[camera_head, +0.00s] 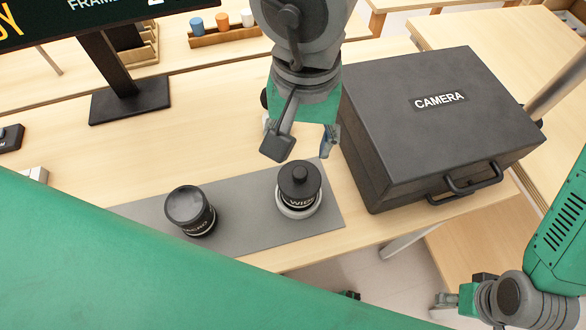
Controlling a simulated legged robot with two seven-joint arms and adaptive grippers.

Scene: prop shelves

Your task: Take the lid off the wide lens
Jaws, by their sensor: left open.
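The wide lens (299,203) stands upright on the grey mat (249,227), with "WIDE" lettering partly readable on its side and a pale ring around its base. Its black lid (300,180), a disc with a round knob, sits on top. My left gripper (304,147) is open and empty just beyond the lid in the picture, its two fingers apart and pointing down. It appears clear of the lid. My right gripper (450,302) is at the lower right, away from the lenses, and its fingers are not clear.
A second dark lens (190,211) stands on the mat to the left. A black case marked "CAMERA" (432,115) stands close on the right. A dark monitor stand (130,100) and a wooden rack of small jars (222,32) are behind. My green body part covers the lower left.

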